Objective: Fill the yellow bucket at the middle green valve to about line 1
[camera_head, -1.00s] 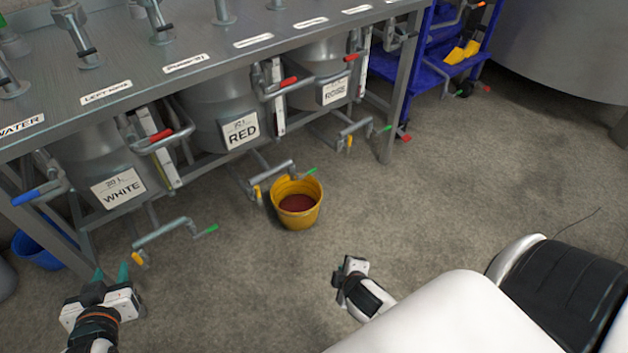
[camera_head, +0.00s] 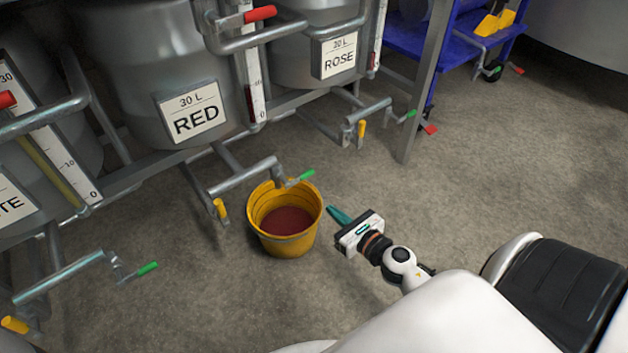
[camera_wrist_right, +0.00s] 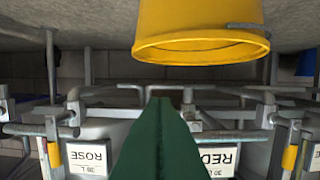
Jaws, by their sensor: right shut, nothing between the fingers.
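The yellow bucket (camera_head: 284,245) stands upright on the floor under the spout of the RED tank's pipe, with dark red liquid (camera_head: 287,221) inside. Faint rings show on its inner wall; I cannot read which one the liquid reaches. The middle green valve handle (camera_head: 301,178) sits over the bucket's right rim. I cannot make out a falling stream. My right gripper (camera_head: 333,213) is shut and empty, just right of the bucket. The right wrist view is upside down; it shows the closed green fingers (camera_wrist_right: 160,112) below the bucket (camera_wrist_right: 200,32). My left gripper is out of view.
The RED tank (camera_head: 180,60) stands behind the bucket, the ROSE tank (camera_head: 305,62) to its right. Other green handles show at left (camera_head: 147,268) and right (camera_head: 411,113). A blue cart (camera_head: 455,50) stands at back right.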

